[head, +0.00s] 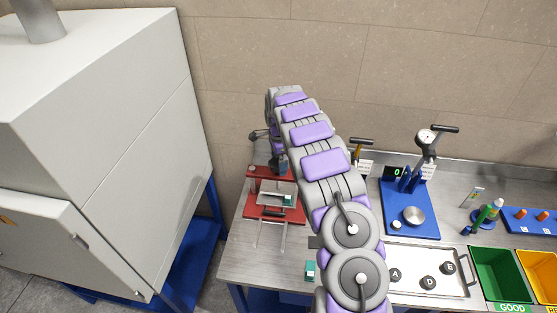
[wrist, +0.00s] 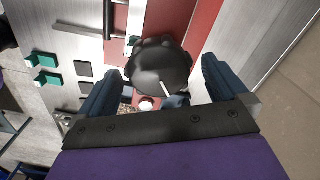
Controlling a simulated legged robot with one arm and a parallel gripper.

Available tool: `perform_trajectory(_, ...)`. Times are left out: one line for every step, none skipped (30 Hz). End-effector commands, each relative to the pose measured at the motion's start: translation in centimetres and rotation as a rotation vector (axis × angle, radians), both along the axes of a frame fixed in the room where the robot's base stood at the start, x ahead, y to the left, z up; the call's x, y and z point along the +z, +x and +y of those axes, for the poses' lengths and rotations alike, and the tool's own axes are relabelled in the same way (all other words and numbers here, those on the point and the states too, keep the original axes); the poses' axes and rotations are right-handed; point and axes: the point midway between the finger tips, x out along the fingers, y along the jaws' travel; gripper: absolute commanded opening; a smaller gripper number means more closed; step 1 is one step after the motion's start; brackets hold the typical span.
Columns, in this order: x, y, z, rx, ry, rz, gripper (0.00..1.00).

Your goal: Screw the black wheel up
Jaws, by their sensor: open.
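The black wheel (wrist: 157,64) has a scalloped rim and shows in the middle of the wrist view, with a short white mark on it. My gripper (wrist: 164,72) is open, with one dark blue finger on each side of the wheel. I see gaps between the fingers and the rim, though depth is hard to judge. The wheel sits over the red press (wrist: 206,22). In the head view the red press (head: 290,213) stands at the left end of the bench, with a green-and-white piece in it. My arm partly covers it there, and I cannot make out the wheel clearly.
The metal bench (head: 250,262) carries a blue stand (head: 424,222) with a gauge, a white tray (head: 420,257) with black knobs, and green (head: 500,275) and yellow bins to the right. A large grey cabinet (head: 100,110) stands left. The tiled wall (head: 230,50) is close behind.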

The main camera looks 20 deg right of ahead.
Motion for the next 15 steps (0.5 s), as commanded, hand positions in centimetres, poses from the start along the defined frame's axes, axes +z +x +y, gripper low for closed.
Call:
perform_trajectory(-0.18,-0.02,0.01,0.0,0.0,0.0,1.0)
perform_trajectory(-0.23,-0.01,0.01,0.0,0.0,0.0,1.0)
perform_trajectory(-0.28,0.0,0.03,0.001,0.0,0.0,1.0)
perform_trajectory(-0.29,0.01,0.03,0.0,0.0,-0.001,1.0)
perform_trajectory(-0.3,0.02,0.04,0.001,0.0,-0.001,1.0)
perform_trajectory(-0.29,0.03,0.06,0.001,-0.001,-0.001,1.0)
perform_trajectory(-0.28,0.03,0.07,0.001,-0.001,-0.001,1.0)
perform_trajectory(-0.28,0.03,0.09,0.001,-0.001,-0.001,1.0)
perform_trajectory(-0.27,0.04,0.1,0.001,-0.001,-0.001,1.0)
perform_trajectory(-0.27,0.04,0.1,0.001,-0.001,-0.001,0.99)
perform_trajectory(-0.27,0.04,0.11,0.001,-0.001,-0.001,0.96)
perform_trajectory(-0.27,0.04,0.11,0.001,-0.001,-0.001,0.92)
perform_trajectory(-0.27,0.04,0.1,0.001,-0.001,-0.001,0.89)
perform_trajectory(-0.27,0.03,0.09,0.001,-0.001,-0.001,0.87)
perform_trajectory(-0.26,0.03,0.08,0.001,-0.001,-0.001,0.83)
